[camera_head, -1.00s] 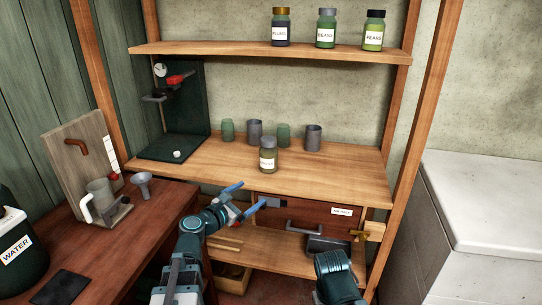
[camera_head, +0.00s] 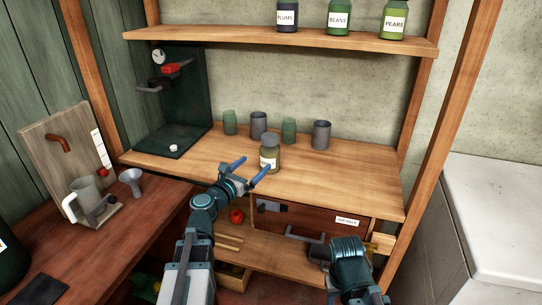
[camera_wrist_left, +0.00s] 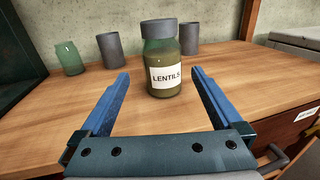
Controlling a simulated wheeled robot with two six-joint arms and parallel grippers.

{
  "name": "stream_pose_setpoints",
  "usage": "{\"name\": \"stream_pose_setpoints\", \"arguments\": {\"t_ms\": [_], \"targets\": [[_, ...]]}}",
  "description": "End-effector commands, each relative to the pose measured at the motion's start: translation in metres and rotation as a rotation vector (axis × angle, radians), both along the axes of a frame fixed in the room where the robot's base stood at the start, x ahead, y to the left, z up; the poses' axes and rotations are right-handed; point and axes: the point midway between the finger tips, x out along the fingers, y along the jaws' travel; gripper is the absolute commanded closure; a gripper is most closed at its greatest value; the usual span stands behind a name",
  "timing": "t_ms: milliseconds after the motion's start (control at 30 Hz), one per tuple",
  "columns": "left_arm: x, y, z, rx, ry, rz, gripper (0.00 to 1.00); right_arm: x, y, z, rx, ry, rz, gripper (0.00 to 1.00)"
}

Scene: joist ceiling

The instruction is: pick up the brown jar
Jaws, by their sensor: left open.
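The brown jar (camera_head: 270,153) has a grey-green lid, olive-brown contents and a white label. It stands upright near the front of the wooden counter. In the left wrist view the jar (camera_wrist_left: 161,62) reads LENTILS and stands straight ahead, just beyond and between the fingertip lines. My left gripper (camera_head: 250,169) is open and empty, its blue fingers pointing at the jar from the front left. It also shows in the left wrist view (camera_wrist_left: 160,76), with no finger touching the jar. My right arm (camera_head: 350,262) is at the lower right; its fingers cannot be made out.
Green and grey cups (camera_head: 321,135) stand behind the jar. Labelled jars (camera_head: 338,17) sit on the upper shelf (camera_head: 290,41). A drawer (camera_head: 300,216) with a grey handle is under the counter. The counter right of the jar (camera_head: 345,180) is clear.

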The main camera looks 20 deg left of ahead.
Motion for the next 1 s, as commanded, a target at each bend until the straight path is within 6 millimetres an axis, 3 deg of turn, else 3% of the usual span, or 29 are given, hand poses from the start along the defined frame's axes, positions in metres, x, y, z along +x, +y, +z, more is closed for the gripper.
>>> {"name": "stream_pose_setpoints", "arguments": {"t_ms": [400,767,1000], "targets": [[0.071,-0.018,-0.001,0.001,0.000,-0.001,0.00,0.000,0.000,-0.001,0.000,0.000,0.000,0.50],[0.084,-0.024,-0.003,0.001,0.000,-0.001,0.00,0.000,0.000,-0.003,0.000,0.000,0.000,0.50],[0.116,-0.034,-0.007,0.001,0.000,-0.002,0.00,0.000,0.000,-0.007,0.000,0.000,0.000,0.50]]}}
